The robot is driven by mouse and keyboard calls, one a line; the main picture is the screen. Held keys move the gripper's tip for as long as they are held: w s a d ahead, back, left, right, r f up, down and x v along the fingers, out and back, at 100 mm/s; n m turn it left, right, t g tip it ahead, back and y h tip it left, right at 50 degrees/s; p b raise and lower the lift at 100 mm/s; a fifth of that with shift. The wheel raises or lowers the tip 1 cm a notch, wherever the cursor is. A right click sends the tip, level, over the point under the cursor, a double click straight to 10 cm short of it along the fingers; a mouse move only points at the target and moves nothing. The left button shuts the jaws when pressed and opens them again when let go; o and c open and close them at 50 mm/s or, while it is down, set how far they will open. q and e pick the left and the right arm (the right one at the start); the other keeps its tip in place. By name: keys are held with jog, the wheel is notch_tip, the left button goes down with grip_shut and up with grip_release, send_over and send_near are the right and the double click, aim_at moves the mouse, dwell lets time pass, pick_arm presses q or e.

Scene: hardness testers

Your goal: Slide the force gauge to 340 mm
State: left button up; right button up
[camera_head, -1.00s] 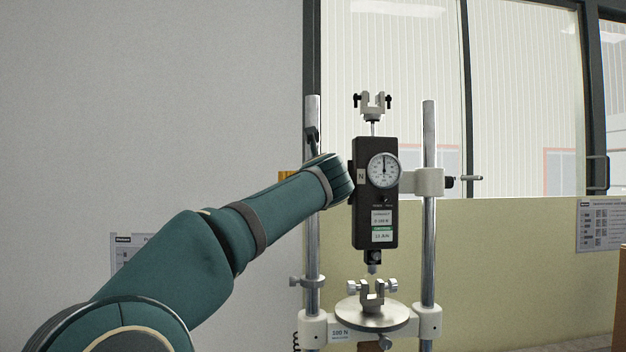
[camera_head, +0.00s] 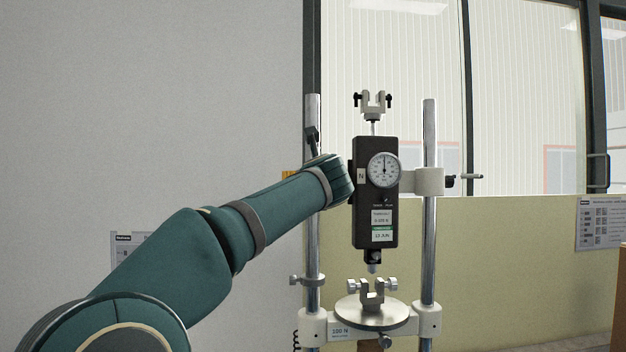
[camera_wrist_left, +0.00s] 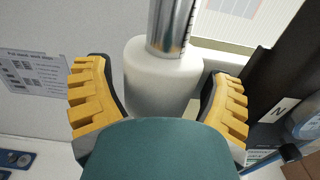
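The force gauge (camera_head: 375,195) is a black upright body with a round white dial, mounted on the test stand between two chrome posts. A white clamp with a side lever (camera_head: 468,178) joins it to the right post. In the left wrist view a white collar (camera_wrist_left: 160,82) surrounds the left chrome post (camera_wrist_left: 170,22), which carries dark scale marks. My left gripper (camera_wrist_left: 163,95) has its yellow fingers on both sides of this collar, with narrow gaps visible. In the head view my left wrist hides this collar and the fingers. My right gripper is out of view. The scale reading is not legible.
A round metal plate (camera_head: 372,312) with a small jaw fixture stands below the gauge. A forked fixture (camera_head: 372,104) tops the gauge. A knob clamp (camera_head: 308,281) sits low on the left post. A paper sheet (camera_head: 598,222) hangs at the right.

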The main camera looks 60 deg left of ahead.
pick_arm(q)
jog(key=shift+o, duration=0.3)
jog(key=shift+d, duration=0.1)
jog(key=v, duration=1.2)
